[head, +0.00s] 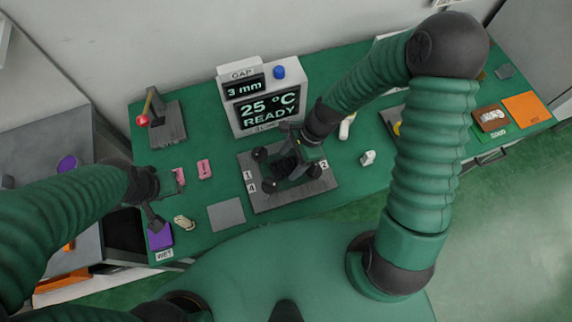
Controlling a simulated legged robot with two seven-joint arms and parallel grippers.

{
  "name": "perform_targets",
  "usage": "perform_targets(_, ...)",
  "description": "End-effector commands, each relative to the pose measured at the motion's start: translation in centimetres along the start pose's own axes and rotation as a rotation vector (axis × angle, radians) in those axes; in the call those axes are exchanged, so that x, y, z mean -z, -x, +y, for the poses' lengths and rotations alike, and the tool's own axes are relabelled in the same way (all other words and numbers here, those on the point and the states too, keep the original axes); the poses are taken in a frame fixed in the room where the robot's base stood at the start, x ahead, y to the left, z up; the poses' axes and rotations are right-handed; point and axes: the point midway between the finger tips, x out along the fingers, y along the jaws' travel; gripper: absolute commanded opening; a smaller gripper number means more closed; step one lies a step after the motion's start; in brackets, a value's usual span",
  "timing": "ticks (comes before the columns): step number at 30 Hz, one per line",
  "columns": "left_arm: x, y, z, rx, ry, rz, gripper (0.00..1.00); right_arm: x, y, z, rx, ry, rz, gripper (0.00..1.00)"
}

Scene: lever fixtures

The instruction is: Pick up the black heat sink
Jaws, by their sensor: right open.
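A dark finned shape that looks like the black heat sink (285,167) sits in the middle of a grey fixture plate (262,204), among black knobs at the numbered corners. My right gripper (298,152) is open, directly over the plate and close to the heat sink. It partly hides the heat sink, and I cannot tell whether they touch.
A display box (262,96) reading 25 °C READY stands behind the plate. A red-knobbed lever fixture (166,125) is at back left. Pink blocks (204,169), a grey pad (226,214) and a purple pad (160,237) lie left. An orange pad (526,109) lies far right.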

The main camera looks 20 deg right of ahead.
Motion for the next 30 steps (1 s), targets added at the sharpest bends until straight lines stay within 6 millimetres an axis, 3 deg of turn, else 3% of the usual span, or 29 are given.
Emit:
perform_targets(3, 0.0, 0.0, 0.0, 0.0, 0.0, 0.0, 0.36, 0.0, 0.1, 0.0, 0.001, 0.0, 0.0, 0.64)
perform_targets(18, 0.0, 0.0, 0.0, 0.0, 0.0, 0.0, 0.36, 0.0, 0.1, 0.0, 0.001, 0.0, 0.0, 0.0)
perform_targets(26, 0.1, 0.2, 0.0, 0.0, 0.0, 0.0, 0.36, -0.1, 0.3, 0.0, 0.001, 0.0, 0.0, 0.0)
perform_targets(30, 0.3, 1.3, 0.0, 0.0, 0.0, 0.0, 0.36, -0.5, 1.2, 0.0, 0.001, -0.001, 0.0, 0.0)
